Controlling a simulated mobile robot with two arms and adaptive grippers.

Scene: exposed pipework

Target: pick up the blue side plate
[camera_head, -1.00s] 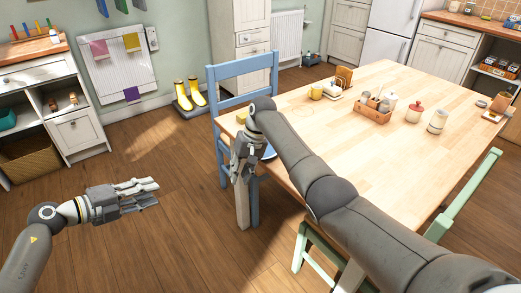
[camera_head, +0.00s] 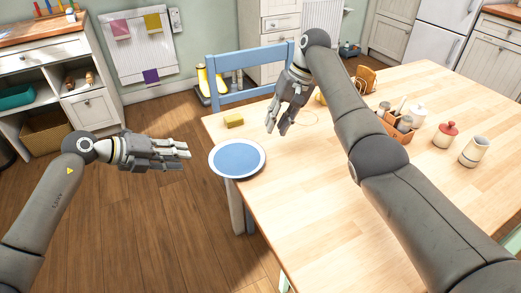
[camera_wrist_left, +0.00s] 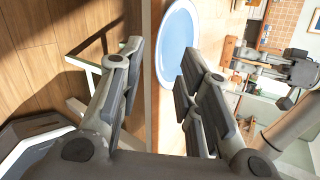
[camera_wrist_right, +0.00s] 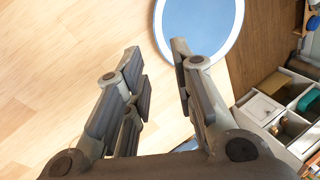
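The blue side plate (camera_head: 238,158) has a pale rim and lies flat at the table's near left edge. It also shows in the left wrist view (camera_wrist_left: 180,42) and at the top of the right wrist view (camera_wrist_right: 200,22). My left gripper (camera_head: 187,151) is open and empty, just left of the plate, beyond the table edge; its fingers are spread in its wrist view (camera_wrist_left: 160,50). My right gripper (camera_head: 277,130) is open and empty, pointing down over the table right of the plate. I see no contact with the plate.
A yellow sponge-like block (camera_head: 234,120) lies behind the plate. A blue chair (camera_head: 240,75) stands at the table's far left side. A wooden caddy (camera_head: 398,128), a red-lidded jar (camera_head: 445,134) and a cream jug (camera_head: 475,151) stand farther right. The front tabletop is clear.

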